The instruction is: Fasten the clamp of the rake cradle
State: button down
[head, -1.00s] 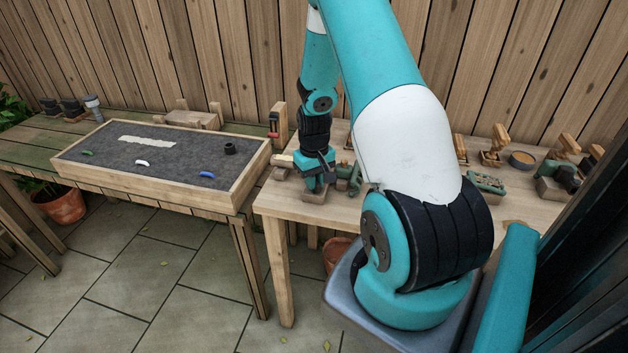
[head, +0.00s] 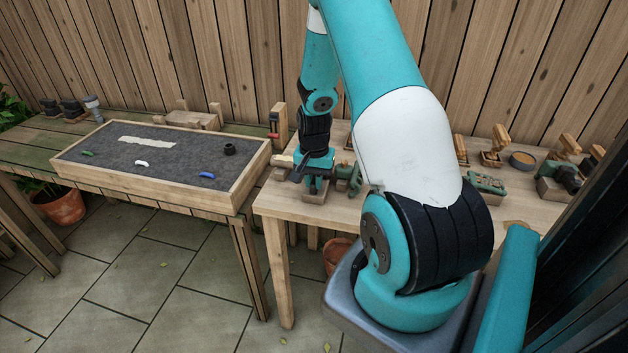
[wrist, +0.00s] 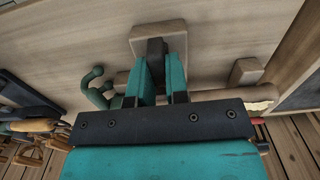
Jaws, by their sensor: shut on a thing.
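My gripper (head: 316,184) points down at the left end of the near bench. It is shut on a dark upright piece, which I take to be the clamp (wrist: 156,50). In the wrist view the teal fingers (wrist: 160,75) stand on either side of it. The clamp sits on a pale wooden block (wrist: 146,32), which also shows below the gripper in the head view (head: 314,197). A pale wooden bar, perhaps the rake handle (wrist: 250,92), lies partly behind my gripper. My gripper hides most of the cradle, so I cannot tell how far the clamp is turned.
A green curved tool (wrist: 93,88) is close beside the gripper.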

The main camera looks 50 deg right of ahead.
aim_at(314, 181)
jog(key=shift+m, duration=0.3)
jog(key=c, duration=1.1)
grip_release()
notch_tip(314, 181, up, 18)
jog(key=shift+f+b, duration=0.25)
jog(key=shift+b, duration=0.45)
jog(key=a+r+n+y, duration=0.15)
jog(key=a+n, duration=0.25)
jog(key=a, duration=0.4)
jog(key=s+a+r+n+t, duration=0.1)
jog(key=a+r+n, duration=0.15)
jog(key=a, duration=0.55)
jog(key=a+r+n, duration=0.2)
jog(key=a+n, duration=0.2)
jog(key=a, duration=0.3)
jog(key=s+a+n+y, duration=0.1)
jog(key=s+a+n, duration=0.2)
jog(key=s+a, duration=0.1)
jog(key=s+a+r+n, duration=0.1)
jog(key=s+a+n, duration=0.3)
jog(key=s+a, duration=0.1)
jog(key=s+a+n+g+y, duration=0.1)
jog(key=s+a+n, duration=0.2)
jog(key=s+a, duration=0.2)
jog(key=shift+s+a+r+n+y, duration=0.1)
jog(key=shift+a+r+n+y, duration=0.2)
jog(key=shift+a, duration=0.4)
